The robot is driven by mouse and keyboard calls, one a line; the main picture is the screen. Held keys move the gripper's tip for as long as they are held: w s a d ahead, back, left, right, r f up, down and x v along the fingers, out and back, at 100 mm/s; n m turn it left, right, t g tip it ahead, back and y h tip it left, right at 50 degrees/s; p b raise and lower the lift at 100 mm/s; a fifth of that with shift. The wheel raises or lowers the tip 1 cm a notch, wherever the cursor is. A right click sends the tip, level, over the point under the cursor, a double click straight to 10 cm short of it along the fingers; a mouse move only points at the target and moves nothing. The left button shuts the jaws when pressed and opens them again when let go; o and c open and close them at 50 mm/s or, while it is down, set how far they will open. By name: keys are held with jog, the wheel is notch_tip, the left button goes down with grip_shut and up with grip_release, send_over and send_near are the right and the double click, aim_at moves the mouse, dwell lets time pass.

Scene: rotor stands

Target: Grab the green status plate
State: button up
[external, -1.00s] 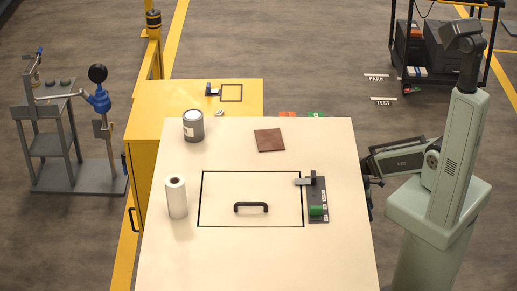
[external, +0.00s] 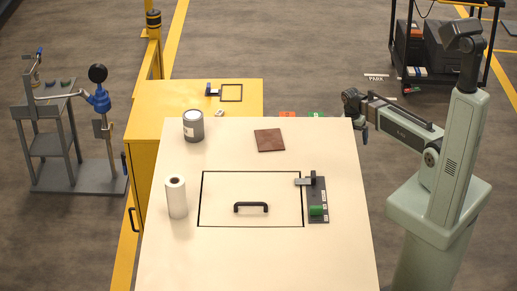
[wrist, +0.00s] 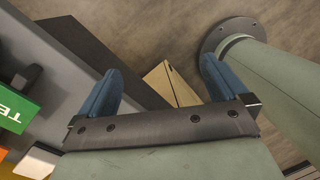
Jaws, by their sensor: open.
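A green plate with white lettering starting "TE" (wrist: 15,102) shows at the left edge of the wrist view, cut off by the frame. In the external view a green plate (external: 316,114) shows as a thin strip behind the table's far edge, mostly hidden by the tabletop. My gripper (external: 354,110) is raised near the table's far right corner, to the right of that plate. In the wrist view my gripper (wrist: 160,68) has its two blue fingers spread apart with nothing between them. The green plate lies left of the fingers, apart from them.
An orange plate (external: 288,114) sits left of the green one. The pale table (external: 260,262) carries a can (external: 193,125), a white roll (external: 176,197), a brown tile (external: 269,140) and a dark panel with a green block (external: 318,210). A yellow cabinet (external: 150,105) stands behind left.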

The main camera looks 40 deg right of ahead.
jog(key=w+a+r+n+t+y, duration=0.1)
jog(key=w+a+r+n+t, duration=0.15)
jog(key=w+r, duration=1.45)
jog(key=n+g, duration=0.2)
jog(key=n, duration=0.1)
send_near(317, 116)
jog(key=shift+t, duration=0.25)
jog(key=shift+s+a+f, duration=0.45)
jog(key=shift+f, duration=0.8)
jog(key=shift+s+a+f, duration=0.45)
jog(key=shift+f, duration=0.75)
jog(key=shift+s+a+f, duration=0.4)
jog(key=shift+f, duration=0.85)
jog(key=c, duration=1.1)
jog(key=shift+r, duration=0.15)
